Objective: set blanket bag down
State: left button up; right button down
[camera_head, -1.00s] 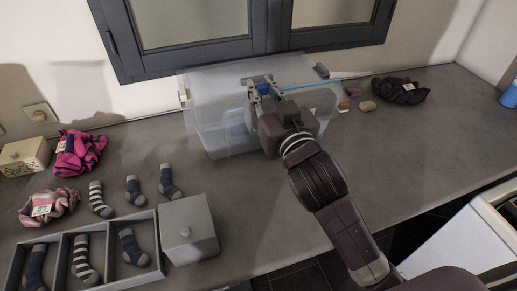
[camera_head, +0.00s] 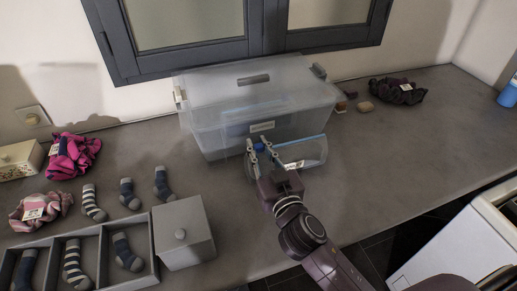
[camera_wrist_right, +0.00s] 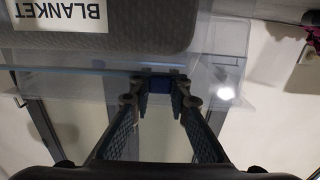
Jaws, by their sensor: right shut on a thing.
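The blanket bag (camera_head: 312,151) is a clear bag with a blue top edge and a white label. It is in front of the lidded plastic box in the head view. In the right wrist view its label (camera_wrist_right: 70,12) reads BLANKET, upside down, over a grey folded content. My right gripper (camera_head: 260,148) is shut on the bag's blue tab, which shows between the fingers in the right wrist view (camera_wrist_right: 163,84). Whether the bag's bottom touches the counter I cannot tell. My left gripper is not in view.
The clear lidded box (camera_head: 213,112) stands against the wall under the window. A sock tray (camera_head: 148,262), a grey lidded box (camera_head: 184,232) and loose socks lie left. The counter (camera_head: 400,145) right of the bag is clear.

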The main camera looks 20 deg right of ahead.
dwell(0.3)
jog(key=c, duration=1.8)
grip_release()
jog(key=shift+f, duration=0.15)
jog(key=shift+s, duration=0.1)
